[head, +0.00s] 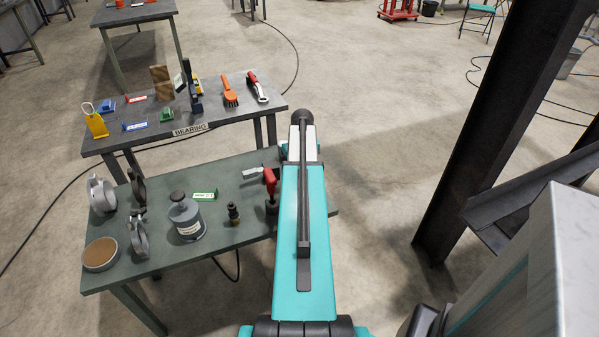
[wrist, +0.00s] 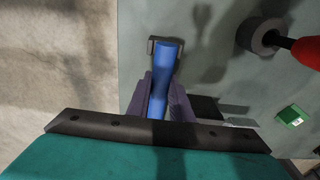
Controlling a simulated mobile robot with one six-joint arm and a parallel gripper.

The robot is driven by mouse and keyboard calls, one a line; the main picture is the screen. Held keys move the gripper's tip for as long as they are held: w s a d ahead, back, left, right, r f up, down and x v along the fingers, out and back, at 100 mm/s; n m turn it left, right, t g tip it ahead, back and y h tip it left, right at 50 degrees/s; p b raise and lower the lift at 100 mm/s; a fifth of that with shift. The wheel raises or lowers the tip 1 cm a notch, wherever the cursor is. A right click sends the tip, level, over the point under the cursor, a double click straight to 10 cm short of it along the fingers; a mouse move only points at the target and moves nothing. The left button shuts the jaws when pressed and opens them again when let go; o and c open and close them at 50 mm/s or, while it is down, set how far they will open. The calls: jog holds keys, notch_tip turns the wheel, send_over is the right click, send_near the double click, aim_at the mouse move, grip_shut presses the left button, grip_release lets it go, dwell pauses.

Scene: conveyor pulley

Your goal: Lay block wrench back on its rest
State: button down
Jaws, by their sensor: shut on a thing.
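In the wrist view, my gripper (wrist: 160,88) is shut on a blue handle, which I take to be the block wrench (wrist: 166,62). The handle lies between the two purple-grey fingers and points up the picture. It is over the green-grey table top (wrist: 210,60), close to the table's left edge in this view. A small grey piece (wrist: 152,46) shows beside the far end of the handle. I cannot tell whether it is part of the wrench or of the rest. In the head view, my arm hides the gripper and wrench.
A red-handled tool (head: 270,180) stands near my arm; it also shows in the wrist view (wrist: 306,50). A dark steel column (head: 490,120) stands at right.

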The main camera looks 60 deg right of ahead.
jog(key=shift+f+b, duration=0.35)
jog(key=shift+f, duration=0.6)
dwell(0.7)
jog(key=c, duration=1.5)
grip_release()
jog(key=shift+s+a+r+p, duration=0.1)
jog(key=shift+s+r+p, duration=0.1)
jog(key=shift+r+p, duration=1.45)
jog(key=shift+s+a+r+p, duration=0.15)
jog(key=shift+r+p, duration=0.7)
jog(key=shift+r, duration=1.5)
